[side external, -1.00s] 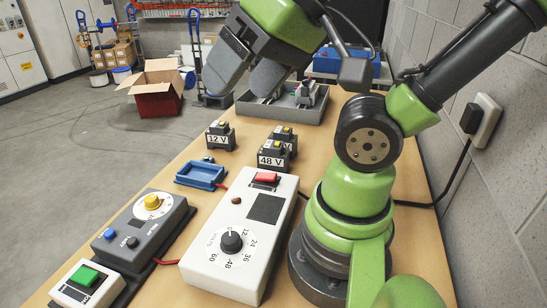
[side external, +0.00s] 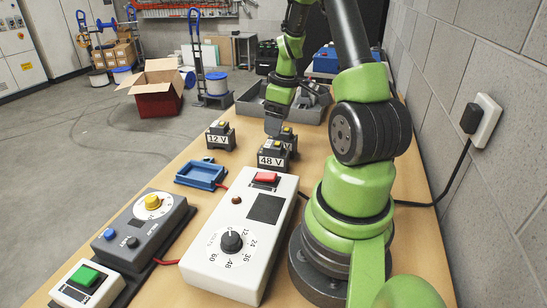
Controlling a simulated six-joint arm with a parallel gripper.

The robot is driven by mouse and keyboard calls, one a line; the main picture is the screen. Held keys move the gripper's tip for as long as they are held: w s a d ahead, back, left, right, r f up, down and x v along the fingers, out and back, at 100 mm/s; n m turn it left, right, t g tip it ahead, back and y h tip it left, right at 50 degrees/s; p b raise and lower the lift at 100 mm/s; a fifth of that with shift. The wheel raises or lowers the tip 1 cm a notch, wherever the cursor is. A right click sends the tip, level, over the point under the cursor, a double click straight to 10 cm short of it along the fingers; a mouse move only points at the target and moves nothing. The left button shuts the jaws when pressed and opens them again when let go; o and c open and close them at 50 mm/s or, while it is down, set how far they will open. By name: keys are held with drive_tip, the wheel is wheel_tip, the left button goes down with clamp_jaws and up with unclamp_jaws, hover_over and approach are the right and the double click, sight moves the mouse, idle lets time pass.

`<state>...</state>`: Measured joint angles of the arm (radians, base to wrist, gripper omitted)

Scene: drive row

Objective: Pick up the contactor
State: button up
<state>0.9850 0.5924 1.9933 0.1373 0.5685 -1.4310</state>
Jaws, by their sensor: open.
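Several small black contactors with yellow tops stand on the wooden bench in the side external view. One is labelled 12 V (side external: 221,137). Another is labelled 48 V (side external: 271,158), and a third contactor (side external: 290,139) stands close behind it, partly hidden, its label not visible. My gripper (side external: 273,128) points down just above and behind the 48 V contactor, close to the third one. It is open and small in the picture; contact with either block cannot be told.
A blue tray (side external: 201,174) lies empty left of the 48 V contactor. A white control box (side external: 215,258) with a dial and red button is in front. A grey bin (side external: 255,112) with parts stands behind. A grey block wall (side external: 455,130) runs along the right.

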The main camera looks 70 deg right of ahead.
sight(274, 144)
wheel_tip(274, 144, down, 5)
drive_tip(key=shift+w+d+r, duration=0.1)
drive_tip(key=shift+w+r, duration=0.05)
drive_tip(key=f, duration=0.3)
drive_tip(key=w+f, duration=0.1)
drive_tip(key=f, duration=0.1)
drive_tip(key=shift+f, duration=0.3)
drive_tip(key=c, duration=1.2)
drive_tip(key=shift+r, duration=0.15)
